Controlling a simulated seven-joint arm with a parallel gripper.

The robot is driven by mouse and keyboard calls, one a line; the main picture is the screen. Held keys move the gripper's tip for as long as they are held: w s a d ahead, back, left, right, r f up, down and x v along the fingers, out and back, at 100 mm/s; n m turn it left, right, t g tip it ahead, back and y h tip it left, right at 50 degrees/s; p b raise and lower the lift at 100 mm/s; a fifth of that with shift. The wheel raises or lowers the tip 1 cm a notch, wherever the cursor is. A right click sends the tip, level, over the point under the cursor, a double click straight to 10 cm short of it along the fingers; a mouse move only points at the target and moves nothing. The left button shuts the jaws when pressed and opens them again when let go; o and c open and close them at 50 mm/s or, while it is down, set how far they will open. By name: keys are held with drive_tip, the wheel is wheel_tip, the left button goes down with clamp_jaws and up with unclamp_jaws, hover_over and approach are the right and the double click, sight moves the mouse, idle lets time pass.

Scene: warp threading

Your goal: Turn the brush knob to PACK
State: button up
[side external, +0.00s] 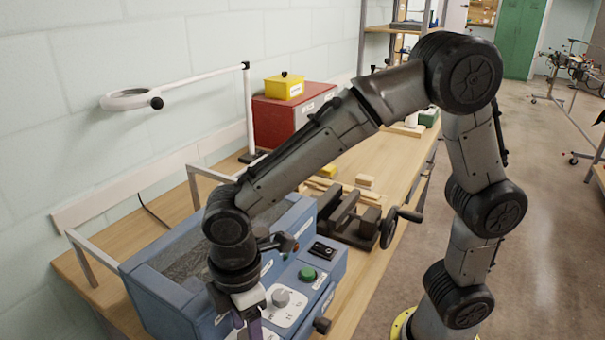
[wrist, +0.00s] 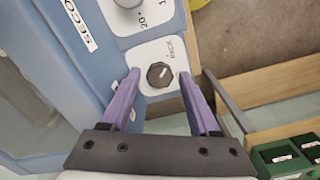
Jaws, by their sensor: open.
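A dark faceted knob (wrist: 159,75) with a light pointer mark sits on a white plate (wrist: 152,52) on the blue machine (wrist: 90,15) in the wrist view. Small lettering beside it is too small to read surely. My gripper (wrist: 159,74) is open, with one purple finger on each side of the knob and a visible gap on both sides. In the side external view, my gripper (side external: 249,328) is low at the machine's front, its fingertips cut off by the frame edge. I cannot make out the dark knob there.
A larger grey knob (wrist: 128,3) is close by on the machine; a grey knob (side external: 281,298) and green button (side external: 307,274) show in the side view. A vise (side external: 350,220) stands behind. Green bins (wrist: 285,155) lie at lower right.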

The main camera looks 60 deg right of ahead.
drive_tip(key=m, duration=0.5)
drive_tip(key=shift+m, duration=0.3)
drive_tip(key=m, duration=0.5)
wheel_tip(320, 180, up, 13)
drive_tip(key=s+d+r+m+t, duration=0.25)
drive_tip(key=d+r, duration=0.25)
drive_tip(key=d, duration=0.5)
drive_tip(key=s+d+f+t, duration=0.3)
drive_tip(key=s+d+f, duration=0.55)
drive_tip(key=d, duration=0.25)
drive_tip(key=w+r, duration=1.2)
drive_tip(key=r, duration=0.2)
drive_tip(key=shift+w+a+m+t, duration=0.35)
drive_tip(key=shift+w, duration=0.05)
